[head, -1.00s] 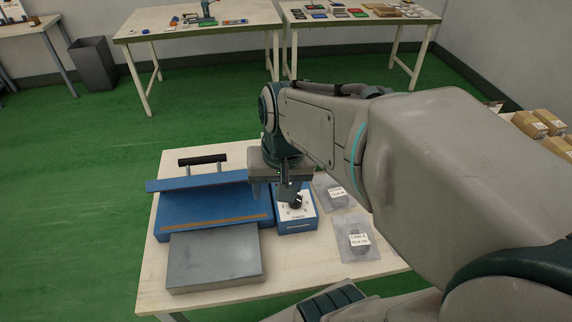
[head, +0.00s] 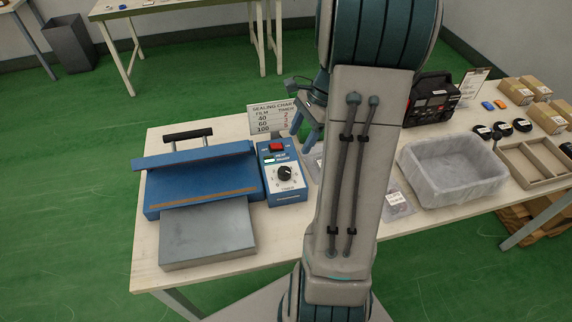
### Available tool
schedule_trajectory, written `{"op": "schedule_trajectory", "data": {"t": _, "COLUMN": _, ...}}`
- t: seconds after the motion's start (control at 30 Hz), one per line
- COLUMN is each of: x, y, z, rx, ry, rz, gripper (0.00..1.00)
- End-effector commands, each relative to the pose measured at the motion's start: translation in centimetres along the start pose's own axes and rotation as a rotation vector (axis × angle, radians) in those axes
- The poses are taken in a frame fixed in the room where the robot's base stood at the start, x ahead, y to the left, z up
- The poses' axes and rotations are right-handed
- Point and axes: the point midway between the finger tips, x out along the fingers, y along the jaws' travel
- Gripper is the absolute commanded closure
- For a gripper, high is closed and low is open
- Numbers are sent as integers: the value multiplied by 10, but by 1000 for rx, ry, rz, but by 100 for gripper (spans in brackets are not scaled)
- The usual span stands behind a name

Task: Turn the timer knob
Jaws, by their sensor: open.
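The timer knob (head: 285,174) is a round black dial on the white front panel of a blue control box (head: 287,197). A red switch (head: 276,147) sits above it. The knob is in plain view with nothing touching it; its exact setting is too small to read. My gripper (head: 304,137) is open and empty, behind and to the right of the box's top, apart from the knob. My arm link hides part of the gripper.
A blue sealer (head: 200,195) with a black handle and grey plate stands left of the box. A sealing chart (head: 270,118) stands behind it. To the right are a clear bin (head: 450,170), a black device (head: 433,100) and cardboard boxes (head: 548,117).

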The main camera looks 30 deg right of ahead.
Motion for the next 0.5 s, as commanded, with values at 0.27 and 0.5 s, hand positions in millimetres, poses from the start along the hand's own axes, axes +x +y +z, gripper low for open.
{"op": "schedule_trajectory", "data": {"t": 0.27, "x": 61, "y": 1, "z": 0, "rx": 0, "ry": -2, "rz": 4, "gripper": 44}}
{"op": "schedule_trajectory", "data": {"t": 0.5, "x": 99, "y": 1, "z": 0, "rx": -2, "ry": -1, "rz": 3, "gripper": 44}}
